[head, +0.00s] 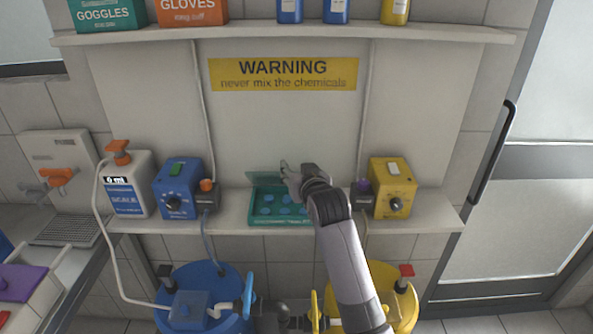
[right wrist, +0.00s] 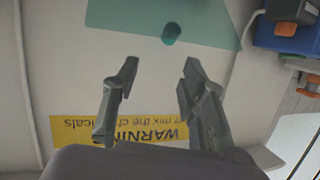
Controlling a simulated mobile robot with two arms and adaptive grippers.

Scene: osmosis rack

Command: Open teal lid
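A teal box (head: 252,219) sits on the middle of the white shelf, with several small blue-teal round items inside. Its see-through teal lid (head: 264,178) appears raised along the box's back edge, partly hidden by my right gripper. In the right wrist view the lid (right wrist: 125,18) shows as a translucent panel with a darker round knob (right wrist: 172,33). My right gripper (head: 286,168) is above the box's back right, near the lid. In the right wrist view its fingers (right wrist: 160,66) are apart, with nothing between them and the knob beyond the tips. My left gripper is not in view.
A blue device (head: 172,190) stands left of the box and a yellow device (head: 393,188) right of it. A white jug (head: 125,187) stands further left. Blue (head: 222,276) and yellow (head: 403,305) barrels are below. An upper shelf (head: 420,31) holds boxes and bottles.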

